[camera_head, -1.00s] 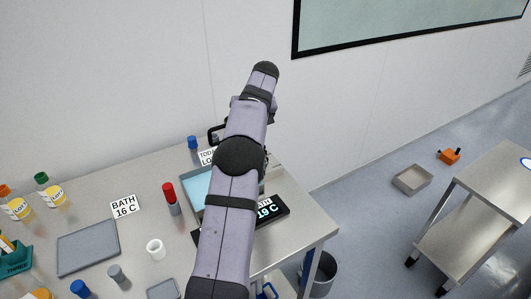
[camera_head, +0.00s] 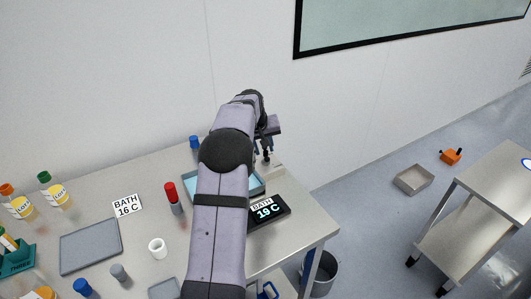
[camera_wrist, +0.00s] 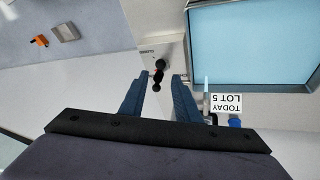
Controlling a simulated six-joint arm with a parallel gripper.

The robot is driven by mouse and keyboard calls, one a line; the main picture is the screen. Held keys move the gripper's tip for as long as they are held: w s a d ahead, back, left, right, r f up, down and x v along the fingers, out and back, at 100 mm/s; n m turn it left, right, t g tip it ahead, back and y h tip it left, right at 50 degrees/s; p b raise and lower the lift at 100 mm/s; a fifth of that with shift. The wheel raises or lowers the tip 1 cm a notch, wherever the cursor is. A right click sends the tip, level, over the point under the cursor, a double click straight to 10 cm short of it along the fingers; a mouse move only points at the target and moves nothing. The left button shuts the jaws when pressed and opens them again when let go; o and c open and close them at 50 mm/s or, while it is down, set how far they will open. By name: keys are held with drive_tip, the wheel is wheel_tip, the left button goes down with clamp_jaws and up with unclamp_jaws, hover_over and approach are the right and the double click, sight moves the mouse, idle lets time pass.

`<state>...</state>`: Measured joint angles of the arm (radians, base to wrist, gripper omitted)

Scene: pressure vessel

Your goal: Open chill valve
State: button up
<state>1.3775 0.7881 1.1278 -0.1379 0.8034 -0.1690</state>
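In the head view my gripper (camera_head: 264,148) points down over the valve. The bath (camera_wrist: 190,62) holds light blue water.
A black display (camera_head: 268,210) reads 19 C, and a card (camera_head: 126,205) reads BATH 16 C. A red-capped tube (camera_head: 171,193), a white cup (camera_head: 157,248) and a grey tray (camera_head: 90,247) stand to the left. A TODAY LOT 5 card (camera_wrist: 226,103) is near the bath.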

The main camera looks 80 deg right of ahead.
sight(267, 156)
drive_tip(key=shift+p+x, duration=1)
drive_tip(key=shift+x, duration=1.7)
clamp_jaws()
